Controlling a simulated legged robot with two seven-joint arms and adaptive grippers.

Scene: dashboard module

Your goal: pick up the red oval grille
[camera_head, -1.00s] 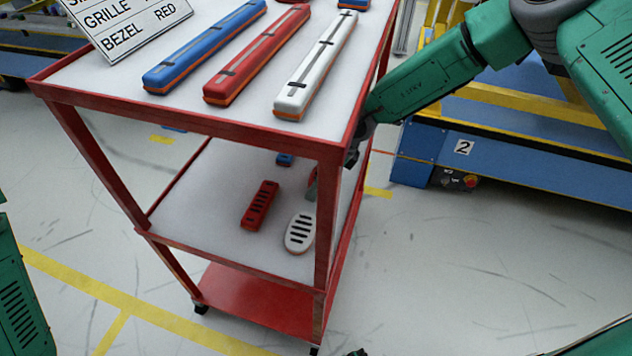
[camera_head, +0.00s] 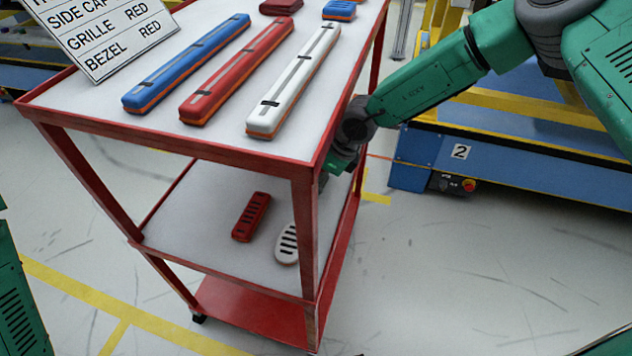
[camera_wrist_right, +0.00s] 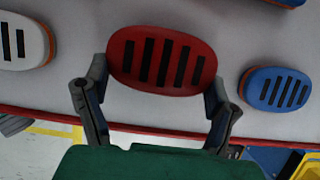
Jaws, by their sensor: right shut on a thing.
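The red oval grille (camera_wrist_right: 162,61), with dark slots, sits between the two fingers of my right gripper (camera_wrist_right: 158,80) in the right wrist view. The fingers are shut on its two ends. I cannot tell whether it touches the shelf. In the head view my right gripper (camera_head: 338,168) reaches into the cart's middle shelf from the right, mostly behind the red post, and the grille is hidden there. My left gripper is out of view.
On the middle shelf (camera_head: 200,215) lie a white oval grille (camera_head: 287,243) and a red rectangular grille (camera_head: 251,217). A blue oval grille (camera_wrist_right: 275,89) is right of mine in the wrist view. Red cart posts (camera_head: 306,235) and the top shelf (camera_head: 110,95) enclose the space.

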